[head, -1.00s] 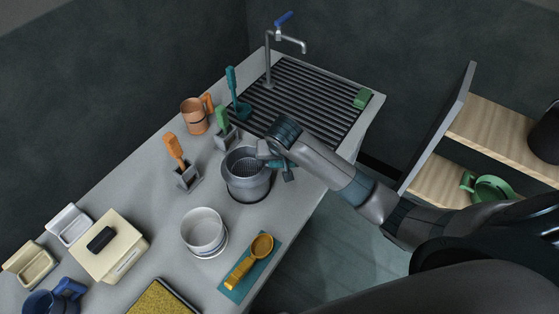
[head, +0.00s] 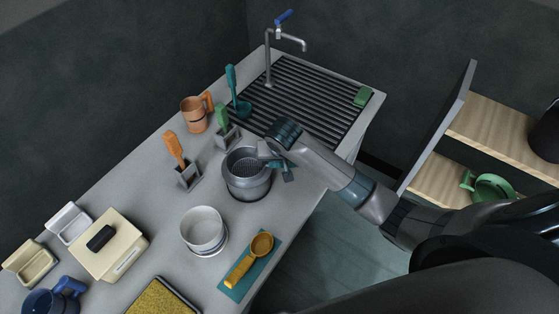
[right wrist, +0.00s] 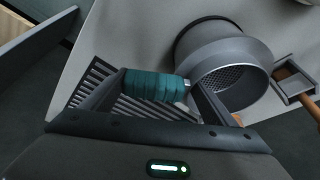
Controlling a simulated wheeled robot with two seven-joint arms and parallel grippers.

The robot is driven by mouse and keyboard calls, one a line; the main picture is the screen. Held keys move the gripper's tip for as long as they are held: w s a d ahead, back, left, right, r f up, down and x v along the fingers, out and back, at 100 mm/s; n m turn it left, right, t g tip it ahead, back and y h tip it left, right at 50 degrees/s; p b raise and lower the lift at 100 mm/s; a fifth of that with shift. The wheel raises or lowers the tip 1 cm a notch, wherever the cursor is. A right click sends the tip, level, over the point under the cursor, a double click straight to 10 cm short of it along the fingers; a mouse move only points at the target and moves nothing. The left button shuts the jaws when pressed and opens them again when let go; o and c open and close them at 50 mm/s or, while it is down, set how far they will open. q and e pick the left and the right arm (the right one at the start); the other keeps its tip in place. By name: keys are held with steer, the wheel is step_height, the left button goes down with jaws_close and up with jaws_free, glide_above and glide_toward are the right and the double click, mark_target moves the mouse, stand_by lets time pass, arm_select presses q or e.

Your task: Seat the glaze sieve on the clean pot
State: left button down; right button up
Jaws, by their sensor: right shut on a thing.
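The glaze sieve (head: 243,158) is a grey ring with a mesh bottom and a teal handle. My right gripper (head: 277,166) is shut on that handle, on the sieve's right side. In the right wrist view the handle (right wrist: 152,86) lies between the fingers, and the sieve's mesh (right wrist: 222,82) shows beside them. The sieve is at the mouth of a grey pot (head: 249,189) on the counter. I cannot tell whether it rests fully on the rim. A white pot (head: 202,233) stands nearer, apart from the sieve. My left gripper is out of view.
A yellow scoop (head: 248,262) lies on a teal mat. Holders with an orange-handled brush (head: 174,147) and a green-handled one (head: 221,120) stand left of the pot, near an orange mug (head: 194,117). A ribbed drainer (head: 300,95) lies behind. An open cabinet (head: 480,140) is right.

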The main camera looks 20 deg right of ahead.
steer(key=o, duration=1.9)
steer(key=shift+o, duration=0.2)
steer(key=shift+r, duration=0.15)
steer(key=v, duration=0.7)
steer(key=shift+s+r, duration=0.2)
steer(key=shift+r, duration=0.1)
stand_by(0.7)
steer(key=v, duration=1.7)
steer(key=shift+s+r, duration=0.15)
